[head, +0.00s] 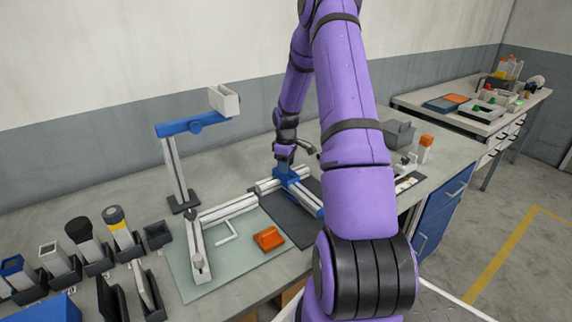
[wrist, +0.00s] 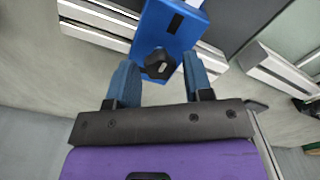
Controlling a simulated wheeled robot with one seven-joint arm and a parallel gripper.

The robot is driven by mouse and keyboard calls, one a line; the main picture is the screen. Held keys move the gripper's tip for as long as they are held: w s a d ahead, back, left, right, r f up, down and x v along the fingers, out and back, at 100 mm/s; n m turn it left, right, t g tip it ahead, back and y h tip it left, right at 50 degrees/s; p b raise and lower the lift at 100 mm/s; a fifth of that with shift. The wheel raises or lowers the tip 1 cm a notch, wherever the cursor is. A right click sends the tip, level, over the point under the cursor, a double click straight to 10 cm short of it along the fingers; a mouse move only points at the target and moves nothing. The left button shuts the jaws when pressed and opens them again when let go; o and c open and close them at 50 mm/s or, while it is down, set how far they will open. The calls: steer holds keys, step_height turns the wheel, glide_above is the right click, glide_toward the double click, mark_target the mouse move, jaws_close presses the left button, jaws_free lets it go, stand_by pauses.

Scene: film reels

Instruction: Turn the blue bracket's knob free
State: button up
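The blue bracket (wrist: 183,27) fills the upper middle of the wrist view, with a dark knob (wrist: 160,64) on its near side. In the head view the bracket (head: 290,176) joins pale metal rails on a dark mat; its knob cannot be made out there. My gripper (wrist: 159,60) is open, with its two blue fingers apart, one on each side of the knob. A gap shows between the knob and each finger. In the head view my gripper (head: 284,156) is directly above the bracket, pointing down.
A stand with a blue crossarm (head: 178,128) rises left of the bracket. An orange block (head: 268,239) and pale rails lie on a glassy plate (head: 205,283) in front. Several holders with tools line the left front.

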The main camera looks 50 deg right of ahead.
steer(key=shift+o, duration=0.6)
step_height(320, 180, up, 11)
steer(key=shift+f, duration=0.1)
stand_by(0.6)
